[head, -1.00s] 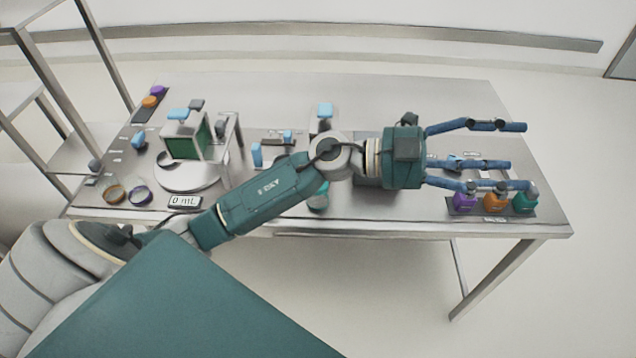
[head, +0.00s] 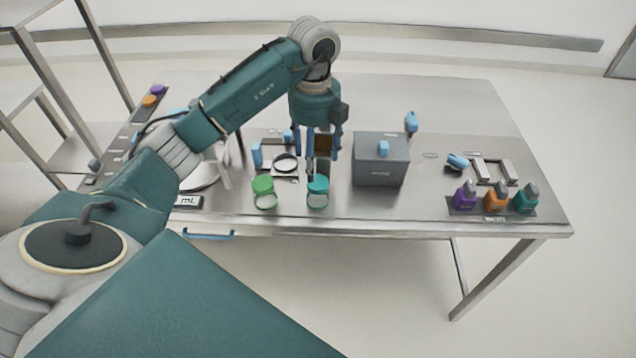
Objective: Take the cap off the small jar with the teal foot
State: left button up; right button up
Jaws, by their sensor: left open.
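A small jar with a teal cap (head: 318,184) and a pale body stands near the table's front edge. A second small jar with a green cap (head: 264,185) stands to its left. The feet of both jars are too small to make out, so I cannot tell which one is teal. My left gripper (head: 322,158) points down, open and empty, with its fingers just above and behind the teal-capped jar. I cannot tell whether they touch the cap. My right gripper is not in view.
A grey box (head: 380,172) with a blue handle stands right of the gripper. Purple (head: 465,198), orange (head: 496,198) and green (head: 525,198) bottles stand at the front right. A round dish (head: 285,163) lies behind the jars. The table's back right is clear.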

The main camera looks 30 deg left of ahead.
aim_at(317, 181)
pick_arm(q)
jog(key=shift+f, duration=0.85)
jog(key=f+p, duration=0.2)
jog(key=f, duration=0.1)
jog(key=f+p, duration=0.1)
jog(key=f, duration=0.1)
jog(key=shift+w+d, duration=0.2)
jog(key=shift+d, duration=0.05)
jog(key=shift+f, duration=0.25)
jog(key=c, duration=0.9)
